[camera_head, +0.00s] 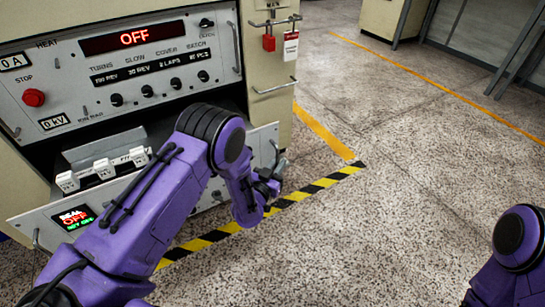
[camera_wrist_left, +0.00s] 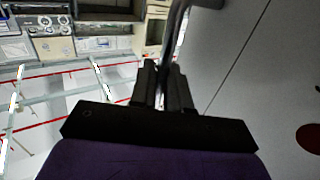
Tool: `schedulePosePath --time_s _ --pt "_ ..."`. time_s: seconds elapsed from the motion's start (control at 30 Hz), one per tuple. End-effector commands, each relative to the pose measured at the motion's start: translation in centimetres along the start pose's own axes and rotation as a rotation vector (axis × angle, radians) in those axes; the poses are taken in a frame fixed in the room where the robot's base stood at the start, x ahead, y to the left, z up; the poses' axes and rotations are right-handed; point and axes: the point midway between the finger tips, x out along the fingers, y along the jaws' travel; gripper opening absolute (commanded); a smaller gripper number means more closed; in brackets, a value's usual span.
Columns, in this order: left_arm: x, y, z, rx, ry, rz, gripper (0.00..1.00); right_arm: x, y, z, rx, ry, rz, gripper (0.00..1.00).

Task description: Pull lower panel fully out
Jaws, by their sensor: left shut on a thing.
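The lower panel (camera_head: 262,140) is the grey front of a drawer low in the cabinet. It stands out from the cabinet, with part of the drawer's inside showing behind it. A lit "SEAL OFF" display (camera_head: 75,217) is at its left end. My left gripper (camera_head: 268,183) is at the metal handle on the panel's right end. In the left wrist view, its fingers (camera_wrist_left: 164,84) are shut on that handle bar (camera_wrist_left: 176,28), beside a smooth grey surface. My left arm hides the middle of the panel. My right gripper is out of view; only part of my right arm shows at lower right.
The upper control panel (camera_head: 130,62) with an "OFF" display and a red stop button (camera_head: 34,97) is above the drawer. White blocks (camera_head: 104,168) sit inside the drawer. Red and white tags (camera_head: 290,45) hang at the cabinet corner. Speckled floor with striped tape (camera_head: 290,200) is clear to the right.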

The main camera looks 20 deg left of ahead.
Motion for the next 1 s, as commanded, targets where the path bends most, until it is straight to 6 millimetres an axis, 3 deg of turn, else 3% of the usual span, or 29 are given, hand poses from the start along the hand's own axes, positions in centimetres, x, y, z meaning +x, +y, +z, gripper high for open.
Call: schedulePosePath --time_s 0.3,0.73,0.77,0.8,1.0 --pt "-0.7 2.2 0.1 0.001 -0.002 -0.005 0.0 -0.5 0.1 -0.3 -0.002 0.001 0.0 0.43" --pt "-0.7 2.5 0.1 0.001 -0.002 -0.003 0.0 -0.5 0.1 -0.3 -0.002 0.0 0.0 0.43" --pt "-0.7 2.5 0.1 0.001 -0.002 -0.003 0.23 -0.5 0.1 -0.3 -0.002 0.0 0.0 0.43" --pt "-0.7 2.5 0.1 0.0 -0.002 -0.003 0.3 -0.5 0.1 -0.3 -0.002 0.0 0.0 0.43" --pt "-0.7 2.6 0.1 0.0 -0.001 -0.001 0.3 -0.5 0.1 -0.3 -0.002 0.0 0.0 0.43"
